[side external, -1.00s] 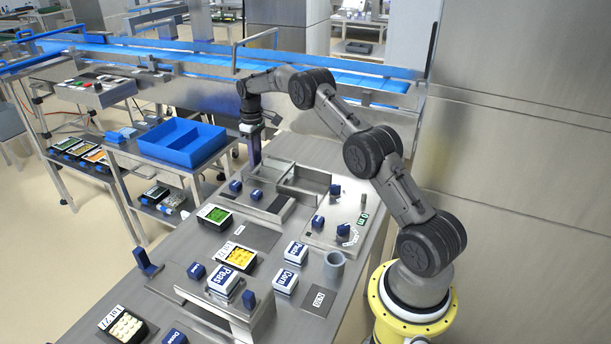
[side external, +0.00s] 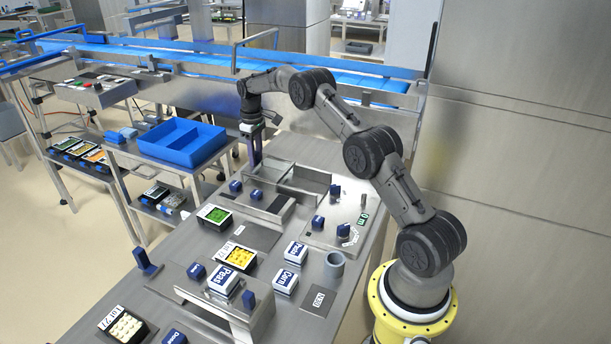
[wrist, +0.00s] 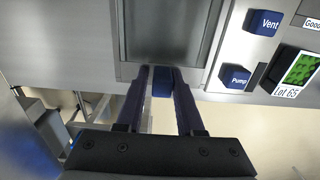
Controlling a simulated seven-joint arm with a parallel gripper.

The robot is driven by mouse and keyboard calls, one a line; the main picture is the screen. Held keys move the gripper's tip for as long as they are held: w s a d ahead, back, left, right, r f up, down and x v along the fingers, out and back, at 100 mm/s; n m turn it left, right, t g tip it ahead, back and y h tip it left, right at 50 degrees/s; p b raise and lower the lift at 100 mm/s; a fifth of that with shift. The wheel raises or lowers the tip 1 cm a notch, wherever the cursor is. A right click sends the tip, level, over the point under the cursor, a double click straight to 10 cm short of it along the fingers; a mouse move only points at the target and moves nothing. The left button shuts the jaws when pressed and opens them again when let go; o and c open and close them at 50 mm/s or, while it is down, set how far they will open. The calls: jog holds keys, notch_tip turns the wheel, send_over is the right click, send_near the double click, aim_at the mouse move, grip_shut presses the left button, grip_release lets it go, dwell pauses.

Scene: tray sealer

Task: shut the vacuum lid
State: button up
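The vacuum sealer's chamber (side external: 296,177) with its grey pane and metal frame is at the far end of the bench in the side view. In the wrist view the framed grey panel (wrist: 172,28) fills the upper middle, with a small blue handle (wrist: 162,82) at its near edge. My gripper (side external: 255,166) points down at the left end of the chamber. How far the lid stands open is hard to tell.
Blue Vent (wrist: 263,22) and Pump (wrist: 235,77) knobs are right of the panel in the wrist view. A green-filled tray (side external: 214,215) stands on the bench nearby. A blue bin (side external: 182,144) is on the side table, left of my gripper.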

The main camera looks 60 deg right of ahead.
jog(key=shift+s+a+f, duration=0.15)
jog(key=shift+a+f, duration=0.25)
jog(key=shift+f, duration=0.15)
jog(key=shift+d+r, duration=0.15)
jog(key=shift+r, duration=1.8)
jog(key=shift+d+r, duration=0.15)
jog(key=shift+r, duration=1.75)
